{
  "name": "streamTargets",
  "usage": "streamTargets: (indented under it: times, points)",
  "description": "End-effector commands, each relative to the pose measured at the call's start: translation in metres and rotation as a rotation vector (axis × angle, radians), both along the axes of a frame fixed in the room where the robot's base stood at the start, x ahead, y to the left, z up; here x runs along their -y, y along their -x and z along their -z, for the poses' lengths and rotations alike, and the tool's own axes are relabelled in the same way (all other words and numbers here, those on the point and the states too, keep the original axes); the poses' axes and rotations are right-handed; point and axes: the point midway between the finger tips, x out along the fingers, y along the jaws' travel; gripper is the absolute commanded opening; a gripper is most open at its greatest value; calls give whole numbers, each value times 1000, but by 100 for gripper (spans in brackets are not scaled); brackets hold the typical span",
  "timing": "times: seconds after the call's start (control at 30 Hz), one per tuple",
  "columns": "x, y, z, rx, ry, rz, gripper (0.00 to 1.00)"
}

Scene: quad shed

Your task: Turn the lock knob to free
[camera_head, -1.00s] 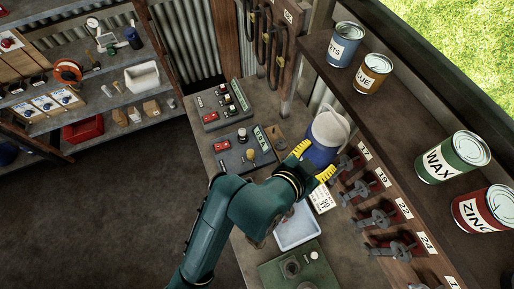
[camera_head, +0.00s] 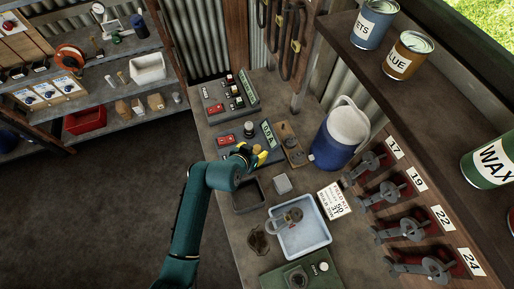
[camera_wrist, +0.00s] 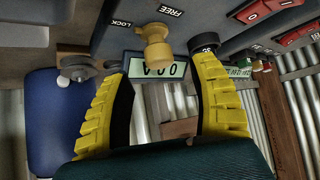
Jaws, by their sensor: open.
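The lock knob (camera_wrist: 155,45) is brass-yellow and stands out from a grey panel in the wrist view. The label LOCK (camera_wrist: 121,23) is to its left and FREE (camera_wrist: 172,12) is above and right. In the head view my gripper (camera_head: 257,155) is over the front of the grey control box (camera_head: 234,158) with the green display (camera_head: 268,134), and hides the knob.
A black knob (camera_wrist: 205,43) is close to the right finger. A second switch box (camera_head: 228,100) stands behind. The blue jug (camera_head: 340,135) is to the right. A blue-white tray (camera_head: 318,237) and a small grey box (camera_head: 282,184) are in front.

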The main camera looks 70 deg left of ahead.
Motion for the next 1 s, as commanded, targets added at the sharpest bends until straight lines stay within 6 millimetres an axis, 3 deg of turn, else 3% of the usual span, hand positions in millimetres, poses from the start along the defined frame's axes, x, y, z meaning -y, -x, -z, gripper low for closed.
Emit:
streamTargets:
  times: [0.2, 0.53, 0.57, 0.87, 1.0]
  points:
    - [-18, -18, 25, 1, -1, 0, 60]
    - [-21, -21, 29, 1, -1, 0, 60]
    - [-21, -21, 29, 1, -1, 0, 57]
    - [-21, -20, 29, 1, -1, 0, 0]
    - [-21, -20, 29, 0, 0, 0, 0]
